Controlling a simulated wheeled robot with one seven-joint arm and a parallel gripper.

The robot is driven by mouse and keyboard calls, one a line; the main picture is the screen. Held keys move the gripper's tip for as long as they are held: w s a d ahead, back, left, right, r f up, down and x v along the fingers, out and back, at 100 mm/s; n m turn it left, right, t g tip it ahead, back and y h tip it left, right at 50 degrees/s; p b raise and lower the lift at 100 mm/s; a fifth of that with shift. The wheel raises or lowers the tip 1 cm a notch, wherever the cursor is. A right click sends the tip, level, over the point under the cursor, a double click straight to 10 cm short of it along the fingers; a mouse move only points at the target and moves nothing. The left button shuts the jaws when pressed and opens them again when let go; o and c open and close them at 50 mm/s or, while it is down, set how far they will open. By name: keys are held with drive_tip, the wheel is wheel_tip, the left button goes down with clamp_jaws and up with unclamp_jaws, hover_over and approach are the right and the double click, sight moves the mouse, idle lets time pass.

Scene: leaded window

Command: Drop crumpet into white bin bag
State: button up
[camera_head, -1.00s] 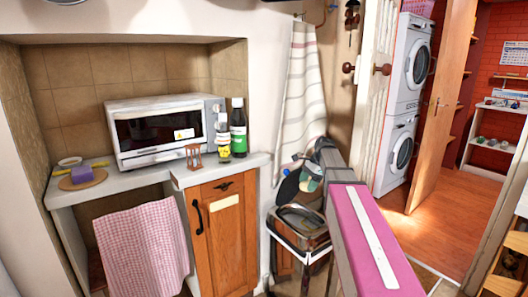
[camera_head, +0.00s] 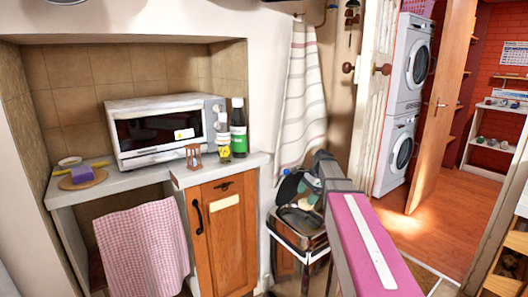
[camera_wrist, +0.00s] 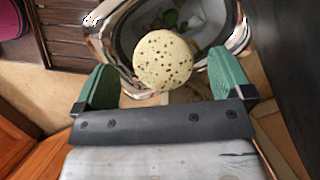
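The crumpet (camera_wrist: 163,60) is a round, pale, dark-specked disc in the wrist view. It appears between and beyond the green fingers of my gripper (camera_wrist: 164,82), with a gap on each side. My gripper is open. I cannot tell whether the crumpet is in the air or resting on something.
Left of the bag are a wooden cupboard (camera_head: 222,235) and a counter with a microwave (camera_head: 165,130), bottles (camera_head: 238,128) and an hourglass (camera_head: 193,156). A striped towel (camera_head: 302,95) hangs behind the bag. Open floor (camera_head: 440,230) lies to the right.

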drive_tip(key=v, duration=1)
drive_tip(key=shift+d+r, duration=0.2)
drive_tip(key=shift+r, duration=0.15)
